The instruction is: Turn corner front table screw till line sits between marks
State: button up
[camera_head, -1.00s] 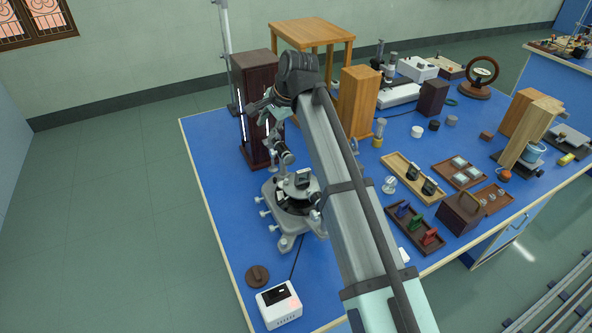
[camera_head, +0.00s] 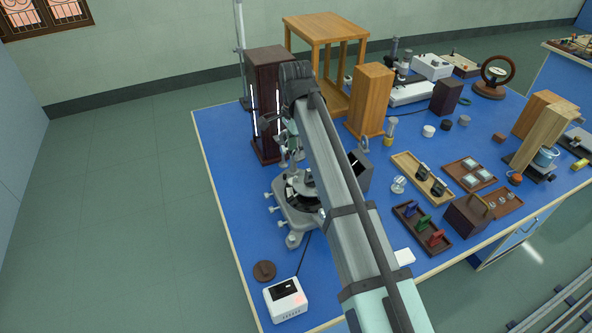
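The spectrometer (camera_head: 299,215) stands near the left edge of the blue bench, its grey base with several silver levelling screws along the left side. Its round dark table (camera_head: 303,197) shows just left of my arm; part of it is covered by the arm. The table screws, the line and the marks are too small or hidden to make out. My gripper (camera_head: 289,128) is mostly hidden behind and below the end of my arm, above the far side of the spectrometer. Its fingers cannot be told apart from the instrument's parts, nor any contact.
A dark wooden tower (camera_head: 267,110) with lit slits stands behind the spectrometer. A tan wooden block (camera_head: 370,101) is right of my arm. A white box (camera_head: 286,300) and brown disc (camera_head: 264,271) lie in front. Trays (camera_head: 421,228) fill the right; floor at left is clear.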

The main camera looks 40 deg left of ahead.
aim_at(296, 177)
notch_tip(296, 177, down, 10)
jog(key=shift+f+p, duration=0.1)
jog(key=shift+p, duration=1.1)
grip_shut()
